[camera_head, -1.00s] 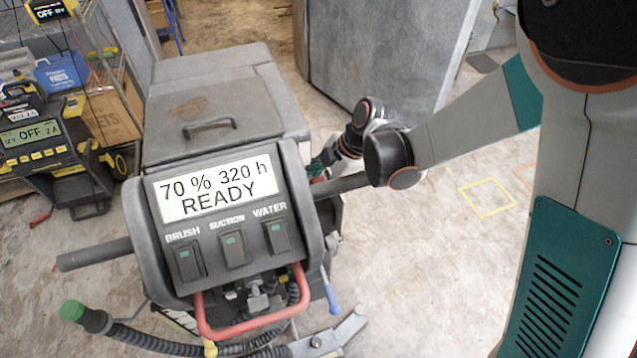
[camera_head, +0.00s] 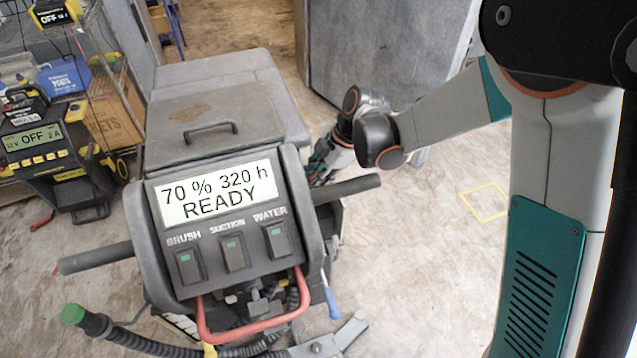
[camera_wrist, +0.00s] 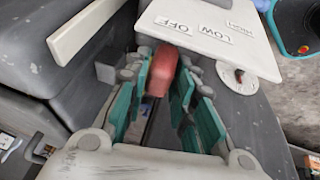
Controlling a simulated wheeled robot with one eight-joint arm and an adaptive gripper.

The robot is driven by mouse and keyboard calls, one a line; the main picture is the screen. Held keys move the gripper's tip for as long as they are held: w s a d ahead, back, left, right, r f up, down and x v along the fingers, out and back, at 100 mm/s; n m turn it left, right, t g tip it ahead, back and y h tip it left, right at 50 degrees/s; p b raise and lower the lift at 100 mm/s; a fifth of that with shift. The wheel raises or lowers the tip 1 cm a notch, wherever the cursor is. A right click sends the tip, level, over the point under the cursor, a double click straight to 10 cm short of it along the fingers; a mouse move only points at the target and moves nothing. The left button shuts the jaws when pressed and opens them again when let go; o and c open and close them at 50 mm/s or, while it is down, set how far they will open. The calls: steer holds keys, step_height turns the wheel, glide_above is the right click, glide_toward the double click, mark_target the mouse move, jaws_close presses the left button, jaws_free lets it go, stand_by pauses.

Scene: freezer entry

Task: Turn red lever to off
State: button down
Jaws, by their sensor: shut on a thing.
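The red lever (camera_wrist: 162,70) is between my gripper's teal-padded fingers in the wrist view. My gripper (camera_wrist: 156,84) is shut on it. A white label plate (camera_wrist: 240,50) lies just beyond, with OFF nearest the lever, then LOW, then a third word that is hard to read. The lever's held end is close to the OFF side of the plate. In the head view my gripper (camera_head: 317,170) is at the right side of the grey floor-cleaning machine (camera_head: 225,105). The lever is hidden there.
The machine's display (camera_head: 218,193) reads 70 %, 320 h, READY. A handlebar (camera_head: 348,189) sticks out below my wrist, and a red loop handle (camera_head: 252,328) is at the front. Shelves with a yellow-black charger (camera_head: 45,165) stand at left.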

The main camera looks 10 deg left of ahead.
steer(key=shift+w+a, duration=0.15)
steer(key=shift+w, duration=0.15)
steer(key=c, duration=1.4)
jaws_free()
steer(key=shift+a+f, duration=0.1)
steer(key=shift+f, duration=0.05)
steer(key=shift+c, duration=0.2)
steer(key=v, duration=1.2)
